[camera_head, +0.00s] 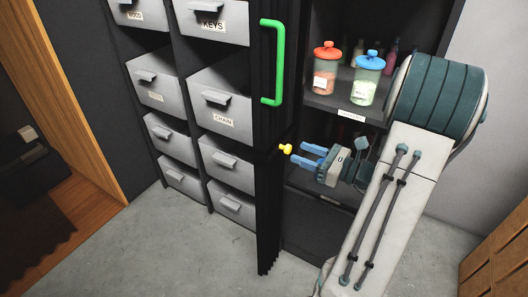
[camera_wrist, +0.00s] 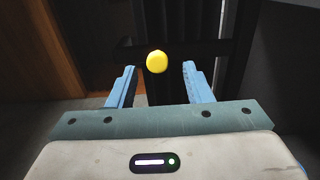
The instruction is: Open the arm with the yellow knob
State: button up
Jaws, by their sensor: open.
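The yellow knob (camera_head: 285,148) is small and round and sits on a dark bar at the folded black shutter's edge. In the wrist view the yellow knob (camera_wrist: 157,61) shows between and just beyond my two blue fingertips, left of the middle of the gap. My gripper (camera_head: 307,155) is open, its blue fingers pointing left toward the knob. In the wrist view my gripper (camera_wrist: 158,72) is empty. The dark arm (camera_wrist: 190,46) behind the knob is partly visible; its ends are hard to make out.
A green handle (camera_head: 279,62) stands on the black folding shutter (camera_head: 268,215) above the knob. Grey drawers (camera_head: 222,97) are at left. Jars with a red lid (camera_head: 326,67) and a blue lid (camera_head: 368,75) stand on the shelf above my gripper. Concrete floor (camera_head: 150,245) is clear in front.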

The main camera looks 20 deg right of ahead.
jog(key=v, duration=1)
jog(key=s+a+r+n+g+p, duration=0.2)
jog(key=a+r+n+g+p, duration=0.2)
jog(key=a+n+g, duration=0.4)
jog(key=s+a+r+n+g+p, duration=0.1)
jog(key=a+r+n+g+p, duration=0.3)
jog(key=a, duration=0.7)
jog(key=s+a+r+n+h+p, duration=0.2)
jog(key=r+n+h+p, duration=0.2)
jog(key=n, duration=0.3)
jog(key=s+a+r+n+h+p, duration=0.2)
jog(key=r+n+h+p, duration=0.3)
jog(key=n, duration=0.3)
jog(key=shift+r+h, duration=0.65)
jog(key=shift+h, duration=0.15)
jog(key=shift+s, duration=0.1)
